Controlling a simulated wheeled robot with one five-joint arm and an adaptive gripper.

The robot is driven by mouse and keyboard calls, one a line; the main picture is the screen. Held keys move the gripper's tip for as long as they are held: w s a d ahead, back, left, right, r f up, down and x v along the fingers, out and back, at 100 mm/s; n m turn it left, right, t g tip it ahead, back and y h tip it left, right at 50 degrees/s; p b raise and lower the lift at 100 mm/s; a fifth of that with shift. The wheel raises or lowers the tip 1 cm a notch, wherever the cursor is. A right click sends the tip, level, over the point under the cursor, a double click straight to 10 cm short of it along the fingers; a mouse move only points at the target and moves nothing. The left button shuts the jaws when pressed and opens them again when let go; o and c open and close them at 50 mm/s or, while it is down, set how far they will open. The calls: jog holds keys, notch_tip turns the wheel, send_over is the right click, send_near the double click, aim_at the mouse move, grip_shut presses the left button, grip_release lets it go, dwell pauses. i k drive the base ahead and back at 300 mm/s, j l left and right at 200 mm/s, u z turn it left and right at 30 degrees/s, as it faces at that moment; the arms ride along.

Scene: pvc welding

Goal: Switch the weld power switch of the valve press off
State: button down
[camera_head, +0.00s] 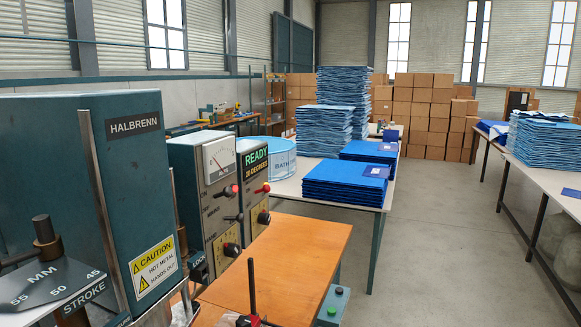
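The valve press is a teal cabinet (130,170) marked HALBRENN at the left. Beside it stands a grey control panel (215,215) with a needle meter (219,160). On that panel are a red-tipped lever switch (230,191), a black lever switch (233,218) and a black knob (231,250) on a yellow dial. A second panel behind shows READY (255,159) and has another red lever switch (263,188) and a knob (264,217). The labels are too small to read, so I cannot tell which is weld power. My gripper is not in view.
An orange bench top (300,255) lies right of the panels. A black rod with a red base (250,318) stands at its front. Tables with blue stacks stand behind and right, with open floor (440,240) between.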

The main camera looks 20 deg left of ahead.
aim_at(266, 188)
jog(key=i, duration=3.3)
jog(key=u, duration=6)
